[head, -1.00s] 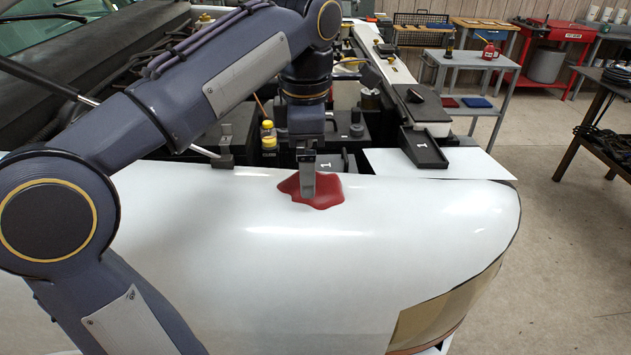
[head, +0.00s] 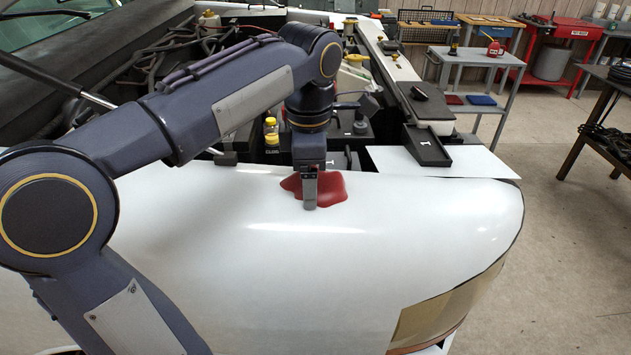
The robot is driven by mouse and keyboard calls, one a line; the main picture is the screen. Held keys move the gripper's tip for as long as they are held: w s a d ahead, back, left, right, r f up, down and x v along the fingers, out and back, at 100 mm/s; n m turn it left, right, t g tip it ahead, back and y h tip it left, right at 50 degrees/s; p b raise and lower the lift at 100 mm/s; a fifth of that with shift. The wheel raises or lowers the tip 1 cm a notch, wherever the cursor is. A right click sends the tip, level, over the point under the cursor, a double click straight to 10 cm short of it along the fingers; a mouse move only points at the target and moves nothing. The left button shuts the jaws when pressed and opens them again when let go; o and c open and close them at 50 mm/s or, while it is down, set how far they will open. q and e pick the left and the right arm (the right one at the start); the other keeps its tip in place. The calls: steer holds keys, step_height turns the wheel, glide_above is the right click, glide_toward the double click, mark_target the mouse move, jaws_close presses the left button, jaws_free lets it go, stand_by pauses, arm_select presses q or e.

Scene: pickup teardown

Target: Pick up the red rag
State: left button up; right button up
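The red rag (head: 333,188) lies spread flat on the white fender (head: 220,240), near its upper edge. My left gripper (head: 310,205) points straight down in front of the rag and hides part of it. Its fingertips are at the rag's near edge. The fingers show one behind the other, so I cannot tell whether they are open or shut, or whether they touch the cloth. The rag lies low on the panel with no visible lift. My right gripper is not in view.
The open engine bay lies behind the fender, with yellow-capped bottles (head: 271,132) close to my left arm. A black tray (head: 427,148) marked 1 sits on a white panel to the right. A grey cart (head: 470,63) stands further back. The fender's right side is clear.

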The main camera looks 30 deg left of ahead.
arm_select(q)
steer(key=shift+r, duration=0.1)
steer(key=shift+r, duration=0.55)
steer(key=w+d+r+p, duration=0.1)
steer(key=w+r+p, duration=0.1)
steer(key=w+r, duration=0.2)
steer(key=w+d+r+p, duration=0.1)
steer(key=w+d+r, duration=0.1)
steer(key=w+r, duration=0.1)
steer(key=w+d+r+p, duration=0.2)
steer(key=w+r, duration=0.2)
steer(key=w, duration=0.2)
steer(key=shift+d+r+p, duration=0.15)
steer(key=shift+r+p, duration=0.15)
steer(key=shift+p, duration=0.05)
